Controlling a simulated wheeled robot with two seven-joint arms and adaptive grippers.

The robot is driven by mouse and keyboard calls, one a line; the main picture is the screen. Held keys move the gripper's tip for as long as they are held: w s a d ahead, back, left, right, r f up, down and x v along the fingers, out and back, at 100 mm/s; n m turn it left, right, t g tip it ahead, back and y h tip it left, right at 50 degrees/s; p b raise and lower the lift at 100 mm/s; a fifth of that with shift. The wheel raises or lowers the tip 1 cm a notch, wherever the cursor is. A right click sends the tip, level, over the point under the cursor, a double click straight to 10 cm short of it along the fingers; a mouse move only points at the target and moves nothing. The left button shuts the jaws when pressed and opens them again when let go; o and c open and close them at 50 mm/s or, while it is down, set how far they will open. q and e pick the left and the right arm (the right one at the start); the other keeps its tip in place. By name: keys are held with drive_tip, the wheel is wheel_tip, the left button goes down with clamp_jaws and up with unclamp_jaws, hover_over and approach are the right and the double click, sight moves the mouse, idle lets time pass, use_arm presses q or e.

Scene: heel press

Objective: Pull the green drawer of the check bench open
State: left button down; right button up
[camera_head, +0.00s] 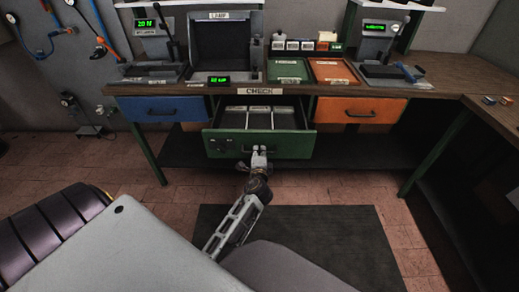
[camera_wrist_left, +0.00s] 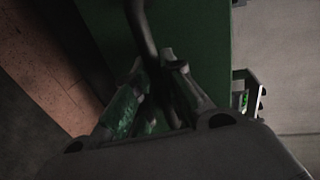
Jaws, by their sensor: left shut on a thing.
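The green drawer (camera_head: 292,145) of the check bench (camera_head: 300,89) stands pulled out, with its divided inside showing from above. My left gripper (camera_head: 258,151) is at the drawer's front, shut on its handle. In the left wrist view the dark bar handle (camera_wrist_left: 140,28) runs between the fingers (camera_wrist_left: 160,75) of my left gripper, against the green front (camera_wrist_left: 205,40). The part of the handle inside the fingers is hidden. My right gripper is in neither view.
A blue drawer (camera_head: 160,109) to the left and an orange drawer (camera_head: 362,111) to the right are closed. Green and orange trays, a dark box (camera_head: 225,47) and gauges stand on the bench top. A dark mat (camera_head: 330,235) lies on the floor in front.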

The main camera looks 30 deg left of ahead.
use_arm(q)
drive_tip(key=shift+s+d, duration=0.15)
drive_tip(key=shift+s, duration=0.1)
drive_tip(key=c, duration=1.5)
unclamp_jaws()
